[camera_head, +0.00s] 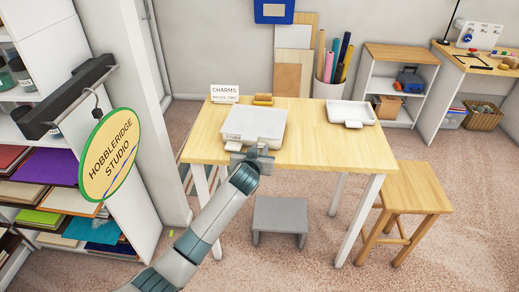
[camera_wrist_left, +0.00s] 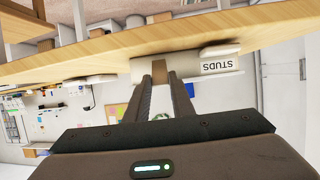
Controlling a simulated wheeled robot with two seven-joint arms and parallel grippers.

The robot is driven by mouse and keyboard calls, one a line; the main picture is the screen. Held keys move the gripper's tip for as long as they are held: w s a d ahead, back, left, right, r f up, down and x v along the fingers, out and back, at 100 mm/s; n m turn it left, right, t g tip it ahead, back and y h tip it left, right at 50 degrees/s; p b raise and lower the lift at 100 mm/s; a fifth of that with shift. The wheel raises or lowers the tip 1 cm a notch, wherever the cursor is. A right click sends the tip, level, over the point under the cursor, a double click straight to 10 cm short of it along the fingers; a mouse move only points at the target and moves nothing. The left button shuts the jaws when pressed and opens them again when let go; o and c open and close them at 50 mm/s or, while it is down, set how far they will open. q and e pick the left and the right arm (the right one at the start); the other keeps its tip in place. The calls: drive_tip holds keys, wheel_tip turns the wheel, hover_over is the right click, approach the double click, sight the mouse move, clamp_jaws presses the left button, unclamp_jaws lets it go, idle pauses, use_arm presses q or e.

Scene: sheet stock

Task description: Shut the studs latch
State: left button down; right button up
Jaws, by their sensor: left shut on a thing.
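A pale grey, flat case (camera_head: 257,120) lies on the wooden table near its front edge. Its front carries a small label reading STUDS (camera_wrist_left: 220,65), at the left of the front in the head view. My left gripper (camera_head: 250,155) reaches the front of the case from below left. My right gripper is out of view.
The wooden table (camera_head: 305,145) also carries a CHARMS sign (camera_head: 225,93), a small tan block (camera_head: 263,99) and a second white case (camera_head: 350,113) at the right. A grey step stool (camera_head: 280,215) and a wooden stool (camera_head: 412,190) stand on the floor. Shelves are at the left.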

use_arm(q)
drive_tip(key=c, duration=1.5)
unclamp_jaws()
drive_tip(key=shift+s, duration=0.1)
drive_tip(key=b+v, duration=0.3)
drive_tip(key=v, duration=1.4)
drive_tip(key=shift+s, duration=0.15)
